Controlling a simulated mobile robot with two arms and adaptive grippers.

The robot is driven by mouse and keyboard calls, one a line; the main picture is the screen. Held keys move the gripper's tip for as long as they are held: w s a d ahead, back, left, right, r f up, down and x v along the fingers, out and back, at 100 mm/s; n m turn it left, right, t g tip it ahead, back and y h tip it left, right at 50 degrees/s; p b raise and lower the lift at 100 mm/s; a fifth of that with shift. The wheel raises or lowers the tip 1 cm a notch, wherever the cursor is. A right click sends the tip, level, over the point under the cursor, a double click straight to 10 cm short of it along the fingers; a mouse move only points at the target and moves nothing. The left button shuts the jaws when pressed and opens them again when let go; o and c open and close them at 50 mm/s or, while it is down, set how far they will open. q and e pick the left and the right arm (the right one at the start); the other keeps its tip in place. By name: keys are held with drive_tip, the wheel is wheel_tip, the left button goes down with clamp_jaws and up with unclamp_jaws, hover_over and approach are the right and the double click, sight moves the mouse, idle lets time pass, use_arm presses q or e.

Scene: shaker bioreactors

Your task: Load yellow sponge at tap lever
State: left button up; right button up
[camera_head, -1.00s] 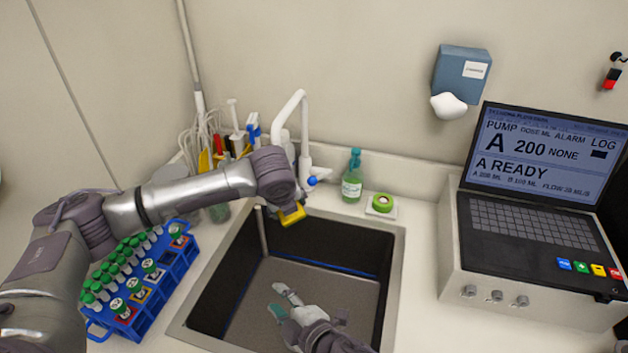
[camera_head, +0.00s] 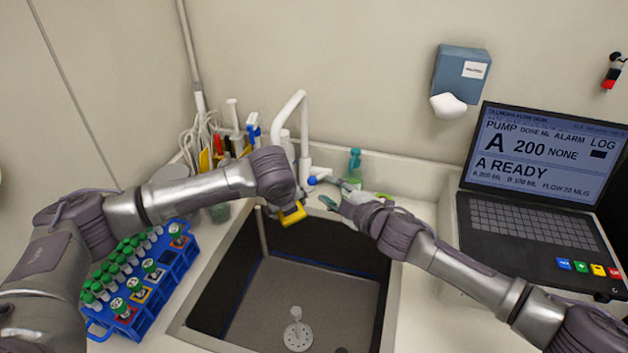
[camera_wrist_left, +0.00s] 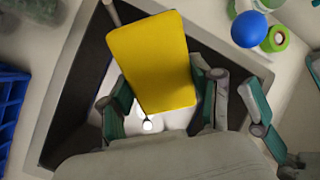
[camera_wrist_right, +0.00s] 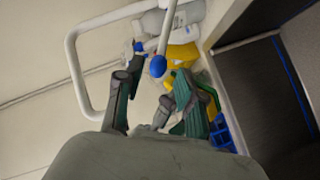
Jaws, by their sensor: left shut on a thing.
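The yellow sponge (camera_head: 292,215) hangs above the sink's back left part, and it fills the middle of the left wrist view (camera_wrist_left: 152,60). My left gripper (camera_wrist_left: 160,98) is shut on it, a finger at each side. The tap lever has a blue ball end (camera_head: 312,181) beside the white tap (camera_head: 304,140), just right of the sponge. My right gripper (camera_head: 338,196) is open and empty, its fingertips close to the lever. In the right wrist view the blue ball (camera_wrist_right: 158,66) shows ahead, between the finger directions; I cannot tell whether they touch.
The sink (camera_head: 398,265) is below both grippers. A blue tube rack (camera_head: 150,310) is left of the sink. A pump console with a screen (camera_head: 530,225) is at the right.

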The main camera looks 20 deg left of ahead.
sight(314, 181)
drive_tip(key=x, duration=0.7)
drive_tip(key=shift+w+a+f, duration=0.1)
drive_tip(key=shift+a, duration=0.15)
clamp_jaws()
